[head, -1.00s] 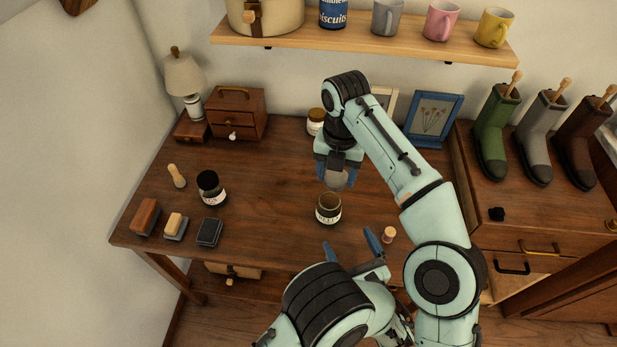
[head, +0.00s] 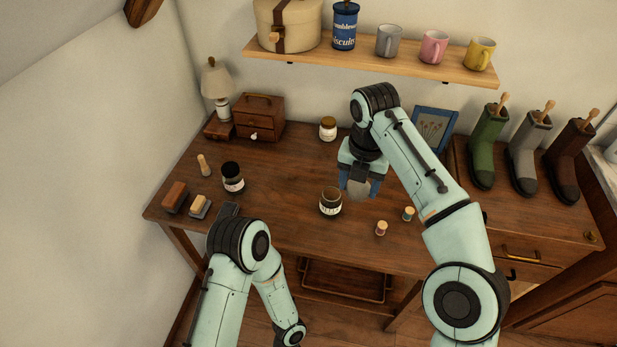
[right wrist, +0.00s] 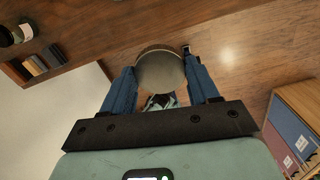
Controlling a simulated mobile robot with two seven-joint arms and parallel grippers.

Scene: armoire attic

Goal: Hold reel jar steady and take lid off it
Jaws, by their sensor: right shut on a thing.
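The reel jar (head: 330,203) stands upright and open on the brown wooden table, with a pale label and dark rim. My right gripper (head: 359,188) is shut on a round greyish lid (head: 358,189), held just right of the jar and apart from it. In the right wrist view the lid (right wrist: 160,70) sits between the two blue fingers.
A dark-lidded jar (head: 232,177), brushes (head: 175,197) and a partly hidden dark block lie at left. A white-labelled jar (head: 328,129) stands at the back. Two small spools (head: 381,228) (head: 408,213) are at right. A shelf (head: 380,62) hangs above.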

